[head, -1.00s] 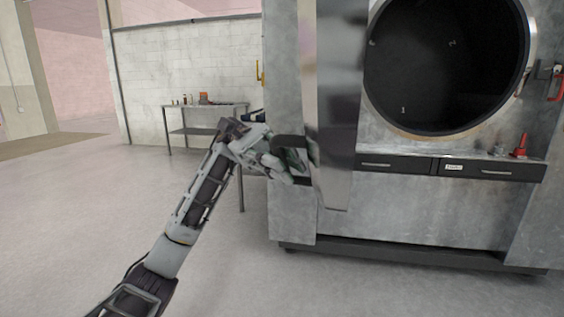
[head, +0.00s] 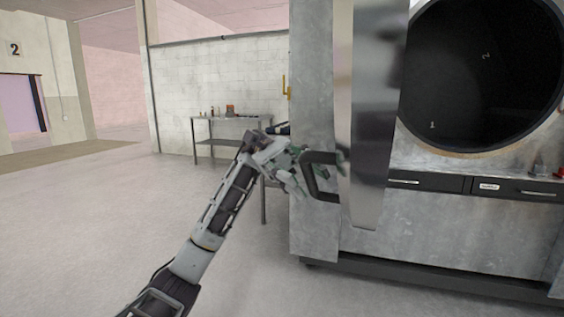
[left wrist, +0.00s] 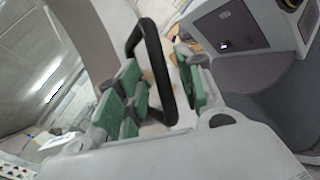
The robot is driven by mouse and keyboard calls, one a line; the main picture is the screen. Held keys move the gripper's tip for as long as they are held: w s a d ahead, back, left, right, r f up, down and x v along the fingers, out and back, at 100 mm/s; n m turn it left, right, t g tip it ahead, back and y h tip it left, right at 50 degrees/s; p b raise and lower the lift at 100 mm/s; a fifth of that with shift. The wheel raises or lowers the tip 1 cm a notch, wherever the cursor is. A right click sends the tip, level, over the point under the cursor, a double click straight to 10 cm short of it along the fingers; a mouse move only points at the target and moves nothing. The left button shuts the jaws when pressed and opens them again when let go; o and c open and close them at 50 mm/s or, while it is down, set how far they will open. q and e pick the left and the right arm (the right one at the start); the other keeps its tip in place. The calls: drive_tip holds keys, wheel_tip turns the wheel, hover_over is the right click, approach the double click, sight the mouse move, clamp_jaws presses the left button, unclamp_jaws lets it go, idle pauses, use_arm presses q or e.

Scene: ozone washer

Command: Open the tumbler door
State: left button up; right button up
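The tumbler door (head: 376,130) stands swung out from the washer, seen nearly edge-on in the head view. The round drum opening (head: 478,75) beside it is uncovered and dark inside. A black loop handle (head: 314,178) sticks out from the door's left side. My left gripper (head: 303,168) is at this handle with its fingers spread. In the left wrist view the handle (left wrist: 158,70) runs through the gap between the green finger pads of the gripper (left wrist: 160,92); the pads look apart from it. My right gripper is not in view.
The washer's grey lower panel (head: 430,225) and drawers (head: 405,182) lie right of the door. A metal table (head: 231,121) with small items stands behind my left arm. A yellow handle (head: 285,86) is on the machine's side. The floor at left is clear.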

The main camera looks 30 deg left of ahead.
use_arm(q)
drive_tip(key=v, duration=0.9)
drive_tip(key=shift+w+a, duration=0.1)
idle(0.8)
